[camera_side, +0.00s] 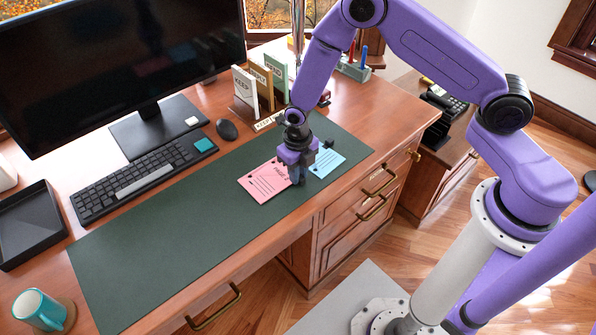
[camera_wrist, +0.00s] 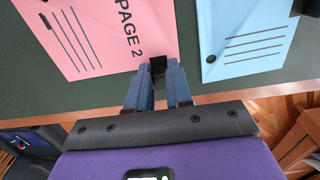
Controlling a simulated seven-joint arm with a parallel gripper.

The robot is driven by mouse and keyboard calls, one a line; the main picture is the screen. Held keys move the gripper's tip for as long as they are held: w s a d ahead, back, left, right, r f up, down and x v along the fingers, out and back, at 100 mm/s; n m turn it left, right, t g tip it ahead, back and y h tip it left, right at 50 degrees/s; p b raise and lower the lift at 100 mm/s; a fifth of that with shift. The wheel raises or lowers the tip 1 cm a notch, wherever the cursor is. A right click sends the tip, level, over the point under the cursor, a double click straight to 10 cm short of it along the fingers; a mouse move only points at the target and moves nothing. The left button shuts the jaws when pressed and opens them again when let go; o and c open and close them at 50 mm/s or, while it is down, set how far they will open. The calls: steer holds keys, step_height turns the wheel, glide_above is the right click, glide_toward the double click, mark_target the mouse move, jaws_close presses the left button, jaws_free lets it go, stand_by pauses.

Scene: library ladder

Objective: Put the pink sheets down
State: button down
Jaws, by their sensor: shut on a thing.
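The pink sheets (camera_side: 264,181) are at the green desk mat (camera_side: 160,240), flat, on it or just above it; I cannot tell which. In the wrist view my gripper (camera_wrist: 158,72) is shut on a small black tab (camera_wrist: 158,65) at the edge of the pink sheets. Light blue sheets (camera_side: 326,162) lie to the right, apart from the pink ones; they also show in the wrist view (camera_wrist: 245,40).
A keyboard (camera_side: 140,174), mouse (camera_side: 227,130) and monitor (camera_side: 120,60) stand behind the mat. A rack with upright labelled cards (camera_side: 260,88) is at the back. A black tray (camera_side: 28,225) and teal mug (camera_side: 40,308) are at left. The mat's left part is clear.

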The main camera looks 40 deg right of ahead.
steer(key=shift+f, duration=0.1)
steer(key=c, duration=1)
jaws_free()
steer(key=shift+f, duration=0.1)
steer(key=s+r+m, duration=0.3)
steer(key=r, duration=0.6)
steer(key=s+r+m, duration=0.2)
steer(key=s+r, duration=0.1)
steer(key=r, duration=0.6)
steer(key=shift+s+d+r+m, duration=1.45)
steer(key=shift+s+m, duration=1.6)
steer(key=shift+s, duration=0.7)
steer(key=shift+s+d+r+m, duration=1.1)
steer(key=shift+s+r+m, duration=0.6)
steer(key=shift+s+m, duration=1.7)
steer(key=shift+s+d+r+m, duration=1.45)
steer(key=shift+s+m, duration=1.3)
steer(key=shift+s, duration=1.3)
